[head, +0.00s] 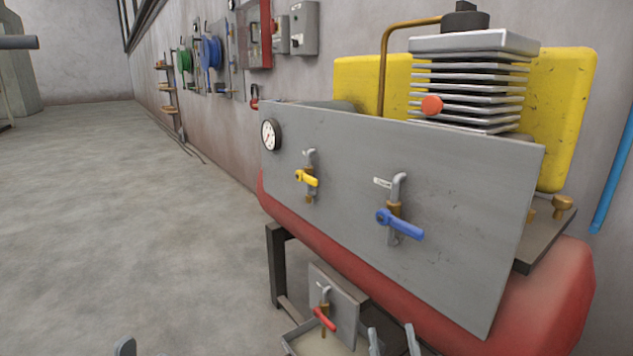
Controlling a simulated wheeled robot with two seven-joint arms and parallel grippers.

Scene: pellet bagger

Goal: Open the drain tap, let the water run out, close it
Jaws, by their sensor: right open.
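A small tap with a red handle (324,319) sits on a low grey plate (345,308) under the red tank, above a shallow tray (296,340); it looks like the drain tap. Its handle slants down to the right across the brass body. No water is visible at it. My right gripper (393,341) is at the bottom edge, just right of the red handle and apart from it in the picture; its two fingertips are spread with nothing between them. A grey tip at the bottom left (125,347) seems to be my left gripper; most of it is out of frame.
A large grey panel (340,210) on the red tank (555,300) carries a gauge (270,135), a yellow-handled tap (307,178) and a blue-handled tap (400,223). A dark stand leg (275,265) is left of the tray. The floor at left is clear.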

